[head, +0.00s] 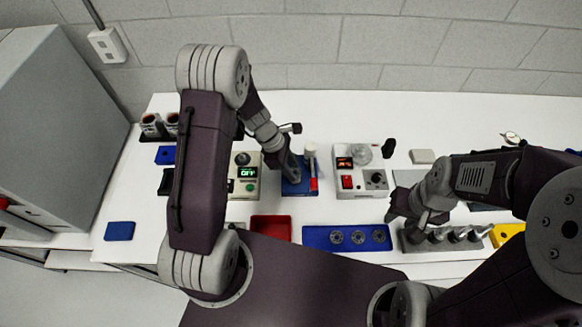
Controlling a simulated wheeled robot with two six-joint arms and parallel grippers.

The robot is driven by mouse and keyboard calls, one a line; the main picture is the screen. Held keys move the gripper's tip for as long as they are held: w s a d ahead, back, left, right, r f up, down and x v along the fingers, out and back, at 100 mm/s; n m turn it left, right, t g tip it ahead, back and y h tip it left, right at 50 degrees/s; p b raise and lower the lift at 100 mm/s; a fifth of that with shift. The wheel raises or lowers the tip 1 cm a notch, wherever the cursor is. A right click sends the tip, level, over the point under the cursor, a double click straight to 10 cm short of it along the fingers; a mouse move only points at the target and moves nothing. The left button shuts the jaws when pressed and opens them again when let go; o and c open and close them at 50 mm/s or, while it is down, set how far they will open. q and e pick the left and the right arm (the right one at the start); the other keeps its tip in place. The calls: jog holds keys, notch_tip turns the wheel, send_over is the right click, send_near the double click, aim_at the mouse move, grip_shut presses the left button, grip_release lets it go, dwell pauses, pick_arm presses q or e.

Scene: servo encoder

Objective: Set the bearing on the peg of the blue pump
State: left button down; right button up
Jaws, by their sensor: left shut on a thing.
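The blue pump (291,189) stands mid-table, with a white-topped upright part and a red piece at its right side. Its peg is hidden behind my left gripper. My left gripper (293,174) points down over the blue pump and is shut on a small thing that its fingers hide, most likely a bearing. Three round grey bearings (358,237) sit in a blue tray (311,231) nearer the front, and the tray's left end is bare. My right gripper (393,213) is right of the tray, by a grey rack. Its finger opening cannot be made out.
A device with a green display (246,186) stands left of the pump, and one with a red switch (361,180) stands right. A red tray (271,228) lies in front. The grey rack (415,245) holds several metal cylinders. A blue block (119,231) lies at far left, with free table around it.

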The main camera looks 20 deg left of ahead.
pick_arm(q)
jog(key=shift+f, duration=0.15)
dwell(0.3)
jog(key=shift+f+b, duration=0.55)
jog(key=shift+f, duration=0.1)
jog(key=shift+f+b, duration=0.5)
jog(key=shift+f, duration=0.05)
jog(key=c, duration=0.9)
grip_release()
jog(key=shift+o, duration=0.2)
